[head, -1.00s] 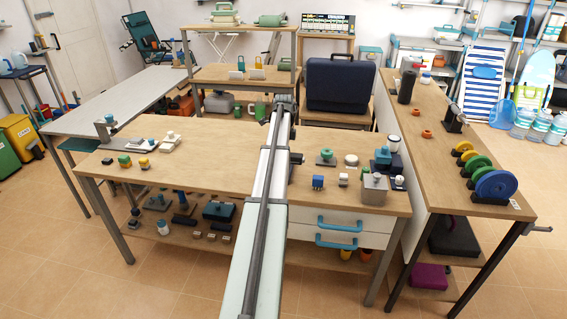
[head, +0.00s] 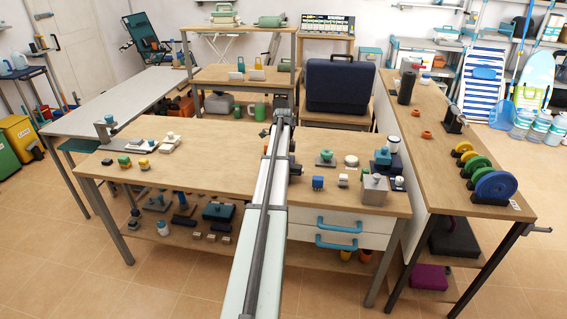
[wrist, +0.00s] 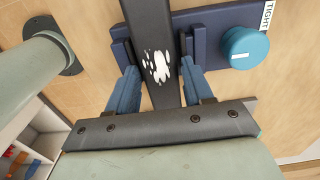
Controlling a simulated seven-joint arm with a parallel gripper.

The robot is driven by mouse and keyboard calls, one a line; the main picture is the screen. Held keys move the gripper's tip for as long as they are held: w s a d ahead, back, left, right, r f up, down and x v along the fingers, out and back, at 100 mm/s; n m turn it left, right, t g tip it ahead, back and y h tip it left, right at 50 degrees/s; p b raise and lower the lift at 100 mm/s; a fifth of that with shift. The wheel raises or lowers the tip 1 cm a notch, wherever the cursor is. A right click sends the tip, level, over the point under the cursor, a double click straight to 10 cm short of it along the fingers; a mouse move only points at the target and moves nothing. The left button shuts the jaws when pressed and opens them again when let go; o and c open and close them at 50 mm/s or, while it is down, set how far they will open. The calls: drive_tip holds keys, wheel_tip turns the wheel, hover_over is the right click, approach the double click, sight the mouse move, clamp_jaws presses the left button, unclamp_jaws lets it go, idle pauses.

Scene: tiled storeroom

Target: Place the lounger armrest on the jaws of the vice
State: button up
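In the wrist view the lounger armrest (wrist: 161,25) is a long dark grey bar with white blotches. It runs up from between the blue fingers of my gripper (wrist: 160,82), which look closed against its two sides. The vice (wrist: 205,22) is dark blue, with a teal knob (wrist: 245,47) and a TIGHT label on its right. The armrest crosses over the vice's middle, with dark blue blocks on both sides. I cannot tell whether the armrest touches the jaws. In the head view my arm hides the gripper, armrest and vice.
The wooden workbench (head: 215,160) carries small blocks at its left and a grey box (head: 374,190) at its right. A dark blue case (head: 341,85) stands behind. The right-hand bench (head: 432,150) holds coloured discs (head: 495,186). In the wrist view a grey-green cylinder (wrist: 45,70) stands left.

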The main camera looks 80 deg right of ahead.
drive_tip(key=shift+o, duration=1.3)
wheel_tip(320, 180, up, 12)
drive_tip(key=shift+r, duration=0.2)
